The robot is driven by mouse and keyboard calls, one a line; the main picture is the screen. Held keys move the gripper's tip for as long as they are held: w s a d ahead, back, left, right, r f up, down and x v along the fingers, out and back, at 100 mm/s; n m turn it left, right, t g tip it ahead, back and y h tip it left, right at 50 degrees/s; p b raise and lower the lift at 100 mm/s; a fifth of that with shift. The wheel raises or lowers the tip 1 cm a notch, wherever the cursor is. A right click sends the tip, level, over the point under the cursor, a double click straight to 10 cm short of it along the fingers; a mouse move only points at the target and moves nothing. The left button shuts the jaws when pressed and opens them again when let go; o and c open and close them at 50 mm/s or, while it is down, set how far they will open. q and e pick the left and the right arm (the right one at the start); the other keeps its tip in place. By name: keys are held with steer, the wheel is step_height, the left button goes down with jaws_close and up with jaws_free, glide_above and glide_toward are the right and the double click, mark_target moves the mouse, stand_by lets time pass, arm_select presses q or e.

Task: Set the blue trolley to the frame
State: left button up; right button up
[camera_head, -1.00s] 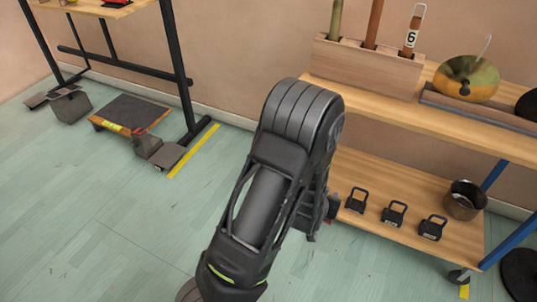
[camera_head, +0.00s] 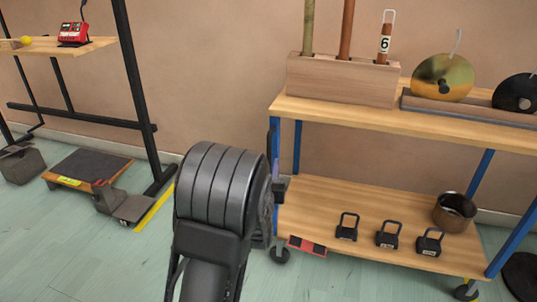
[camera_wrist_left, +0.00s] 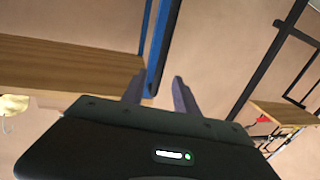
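The blue trolley (camera_head: 350,117) stands at the right, with two wooden shelves, blue legs and castors. It also shows in the left wrist view as a blue leg (camera_wrist_left: 158,50) beside a wooden shelf. The black frame (camera_head: 138,90) stands at the left and carries a wooden board. My left gripper (camera_wrist_left: 158,92) is open, and the blue leg appears between its fingers; I cannot tell whether it is within their reach. In the head view my left arm hides most of this gripper near the trolley's left end. My right gripper is not in view.
A yellow floor strip (camera_head: 154,208) lies beside the frame's foot. A low dark-topped platform (camera_head: 88,166) is under the frame. The trolley carries a wooden block with tubes (camera_head: 342,79), discs, several black weights (camera_head: 387,236) and a pot (camera_head: 455,211). A red piece (camera_head: 307,245) is at its lower front.

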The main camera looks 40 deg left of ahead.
arm_select(q)
steer(key=b+x, duration=0.2)
steer(key=x, duration=0.5)
jaws_close()
stand_by(0.3)
stand_by(1.1)
